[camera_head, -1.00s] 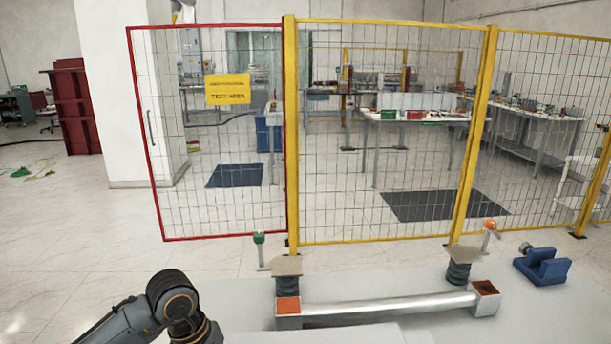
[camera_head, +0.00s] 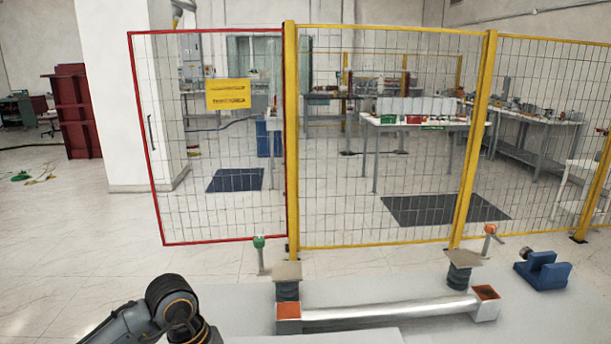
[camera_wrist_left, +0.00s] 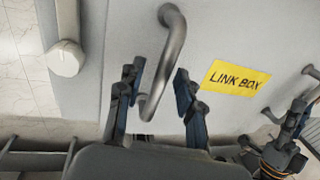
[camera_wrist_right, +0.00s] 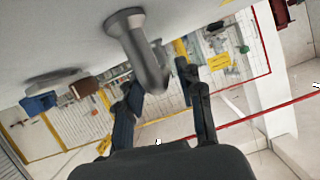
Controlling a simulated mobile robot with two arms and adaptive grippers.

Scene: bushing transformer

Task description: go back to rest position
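In the left wrist view my left gripper (camera_wrist_left: 160,72) is open. Its two fingers stand on either side of a bent grey handle (camera_wrist_left: 172,62) on a grey box (camera_wrist_left: 225,40) with a yellow LINK BOX label (camera_wrist_left: 236,78). No finger clearly touches the handle. In the right wrist view my right gripper (camera_wrist_right: 158,78) is open, and a similar grey handle (camera_wrist_right: 140,50) shows between and beyond its fingers. I cannot tell the exact gap there. In the head view neither gripper shows; only a dark arm joint of mine is at the bottom left.
Yellow mesh fencing (camera_head: 390,243) with a red-framed panel (camera_head: 222,240) stands behind.

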